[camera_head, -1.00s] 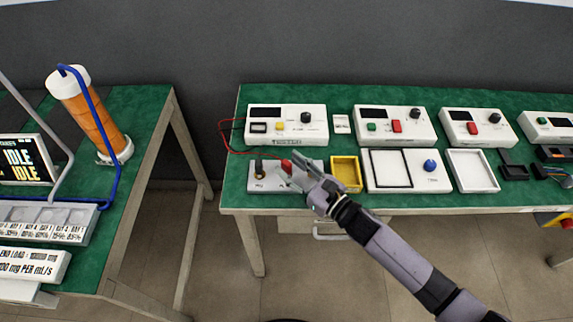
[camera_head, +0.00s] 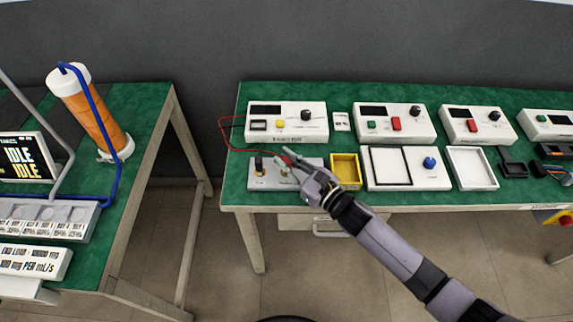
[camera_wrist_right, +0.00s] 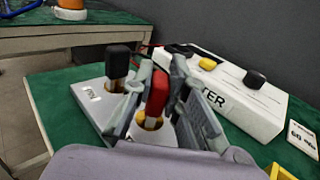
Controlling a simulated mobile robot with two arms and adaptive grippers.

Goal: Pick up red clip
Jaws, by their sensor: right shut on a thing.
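The red clip (camera_wrist_right: 157,92) stands upright over a brass-coloured post on a small white block in the right wrist view. My right gripper (camera_wrist_right: 163,105) is shut on it, with one finger on each side. In the head view the right gripper (camera_head: 290,165) is over the white block (camera_head: 262,187) and mostly hides the red clip (camera_head: 287,160). A black clip (camera_wrist_right: 118,62) stands on the other post of the same block, to the left. My left gripper is not in view.
A white meter box (camera_head: 288,123) stands just behind the block, joined by a thin red wire (camera_head: 222,135). A yellow tray (camera_head: 345,170) is close on the right. More white instrument boxes fill the green bench (camera_head: 232,190). A gap separates it from the left bench (camera_head: 150,130).

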